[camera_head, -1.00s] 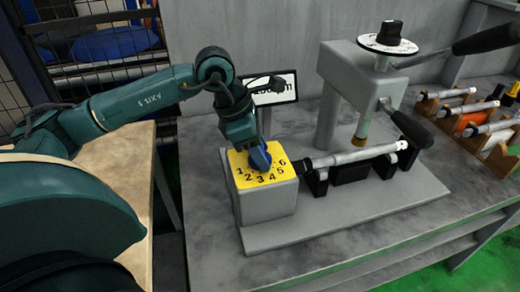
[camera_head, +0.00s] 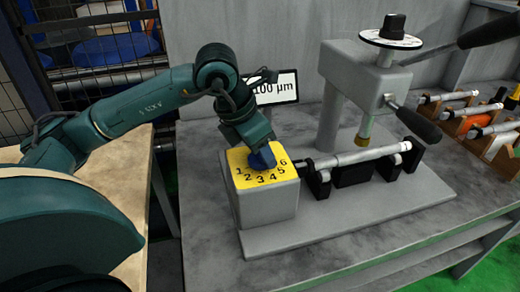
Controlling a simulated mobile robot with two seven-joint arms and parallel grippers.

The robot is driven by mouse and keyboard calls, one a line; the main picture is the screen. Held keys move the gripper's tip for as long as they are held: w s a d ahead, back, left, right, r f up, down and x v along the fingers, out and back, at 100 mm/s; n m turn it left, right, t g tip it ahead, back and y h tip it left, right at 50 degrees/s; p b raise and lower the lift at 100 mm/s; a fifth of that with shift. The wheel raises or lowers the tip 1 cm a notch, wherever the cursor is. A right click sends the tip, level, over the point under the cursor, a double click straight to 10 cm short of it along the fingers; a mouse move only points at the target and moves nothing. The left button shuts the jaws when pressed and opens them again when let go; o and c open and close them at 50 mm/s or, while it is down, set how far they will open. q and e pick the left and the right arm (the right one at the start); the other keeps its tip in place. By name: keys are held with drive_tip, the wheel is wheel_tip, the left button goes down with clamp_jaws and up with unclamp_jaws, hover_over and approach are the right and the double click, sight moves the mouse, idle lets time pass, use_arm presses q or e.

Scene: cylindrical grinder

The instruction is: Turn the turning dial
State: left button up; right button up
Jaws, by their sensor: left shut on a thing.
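The turning dial is a blue knob (camera_head: 261,158) on a yellow plate (camera_head: 247,183) marked with numbers 1 to 6, on top of a grey box (camera_head: 268,205). My left gripper (camera_head: 257,145) comes down from above and is shut on the blue knob, hiding much of it. A display (camera_head: 276,88) behind the arm reads "100 µm", partly covered by my wrist. My right gripper is not in view.
The grinder stand (camera_head: 352,90) has a black knob on a white disc (camera_head: 391,38) and dark handles at the right. A metal cylinder (camera_head: 352,158) lies across black supports. Racks with several cylinders (camera_head: 475,122) stand at the far right. The bench front (camera_head: 330,268) is clear.

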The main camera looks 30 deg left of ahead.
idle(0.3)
use_arm(q)
drive_tip(key=o, duration=0.9)
drive_tip(key=shift+o, duration=0.2)
drive_tip(key=p+v, duration=0.1)
drive_tip(key=v, duration=1.2)
drive_tip(key=shift+r, duration=0.1)
